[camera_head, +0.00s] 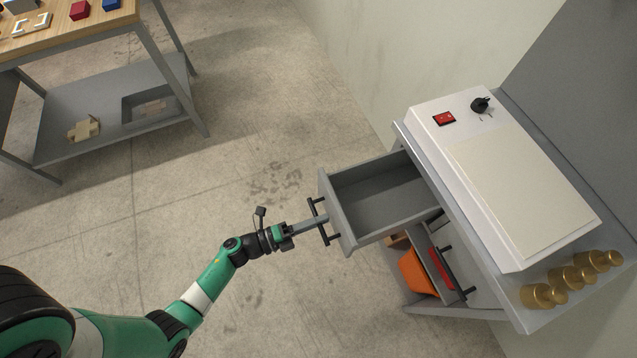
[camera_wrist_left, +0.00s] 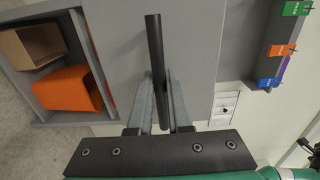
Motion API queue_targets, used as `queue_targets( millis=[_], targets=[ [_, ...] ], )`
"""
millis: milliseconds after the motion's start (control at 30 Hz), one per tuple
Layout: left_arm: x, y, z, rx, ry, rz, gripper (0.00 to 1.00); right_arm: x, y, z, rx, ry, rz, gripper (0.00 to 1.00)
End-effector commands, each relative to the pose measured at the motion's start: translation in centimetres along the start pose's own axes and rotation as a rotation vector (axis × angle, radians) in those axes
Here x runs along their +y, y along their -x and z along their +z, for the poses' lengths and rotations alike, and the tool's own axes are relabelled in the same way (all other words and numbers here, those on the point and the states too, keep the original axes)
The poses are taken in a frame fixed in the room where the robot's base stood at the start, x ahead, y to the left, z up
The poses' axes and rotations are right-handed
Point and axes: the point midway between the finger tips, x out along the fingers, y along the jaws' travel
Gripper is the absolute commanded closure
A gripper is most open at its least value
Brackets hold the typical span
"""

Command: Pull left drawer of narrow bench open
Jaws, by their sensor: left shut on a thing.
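The narrow bench (camera_head: 490,313) stands at the right in the head view. Its left drawer (camera_head: 340,221) is pulled well out, and its grey inside looks empty. My left gripper (camera_head: 316,222) is shut on the black bar handle (camera_head: 323,227) at the drawer's front. In the left wrist view the same handle (camera_wrist_left: 154,50) passes between the two fingers, in front of the grey drawer front (camera_wrist_left: 115,45). My right gripper is in neither view.
A second drawer with a black handle (camera_head: 455,262) is beside the open one. An orange bin (camera_head: 415,273) sits below. A white device (camera_head: 520,190) and brass weights (camera_head: 545,296) are on the bench top. A wooden-topped table (camera_head: 60,37) stands at upper left; the floor between is clear.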

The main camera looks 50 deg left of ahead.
Motion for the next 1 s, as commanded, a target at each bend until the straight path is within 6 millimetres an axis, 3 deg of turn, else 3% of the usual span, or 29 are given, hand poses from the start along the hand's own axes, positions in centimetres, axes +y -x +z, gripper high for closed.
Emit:
queue_targets(
  millis=[33, 67, 200, 733, 1000],
  targets=[
    [0.0, 0.0, 0.0, 0.001, 0.0, -0.001, 1.0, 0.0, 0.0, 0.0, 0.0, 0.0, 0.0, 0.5],
    [0.0, 0.0, 0.0, 0.001, 0.0, -0.001, 0.78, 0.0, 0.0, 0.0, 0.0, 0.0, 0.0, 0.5],
    [0.0, 0.0, 0.0, 0.001, 0.0, 0.0, 0.53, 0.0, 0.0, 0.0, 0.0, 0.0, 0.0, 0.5],
    [0.0, 0.3, 0.1, -0.002, 0.0, 0.001, 0.53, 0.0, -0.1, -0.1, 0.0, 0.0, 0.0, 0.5],
    [-0.2, 4.3, 0.3, -0.01, 0.001, 0.001, 0.53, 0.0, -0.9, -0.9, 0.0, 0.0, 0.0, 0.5]
  ],
)
